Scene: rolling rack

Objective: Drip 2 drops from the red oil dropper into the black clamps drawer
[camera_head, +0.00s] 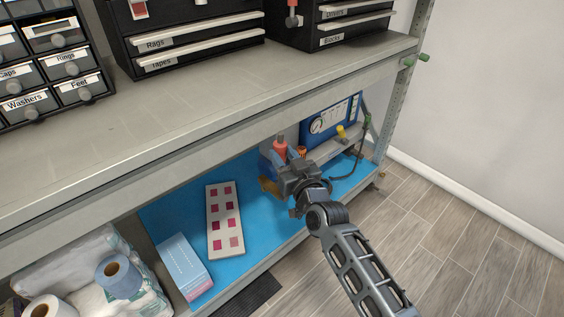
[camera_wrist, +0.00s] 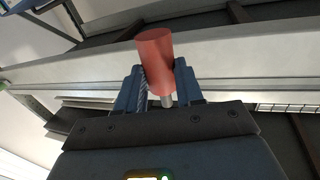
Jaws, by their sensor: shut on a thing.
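My gripper (camera_head: 285,160) is shut on the red oil dropper (camera_head: 280,148), low in front of the shelf unit, over the blue mat. In the wrist view the dropper's red body (camera_wrist: 155,58) stands up between the two blue fingers, with a short grey metal part below it. No label reading clamps can be made out. Black drawer cabinets stand on the upper shelf, one with drawers marked Rags and Tapes (camera_head: 190,45), another at the right (camera_head: 350,28) with partly legible labels. Their upper parts are cut off.
The blue mat (camera_head: 175,215) on the lower shelf holds a card with magenta squares (camera_head: 223,220), a light blue box (camera_head: 184,265) and a blue gauge unit (camera_head: 333,120). Small drawers (camera_head: 50,65) stand upper left. The upper shelf's front (camera_head: 200,135) is bare.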

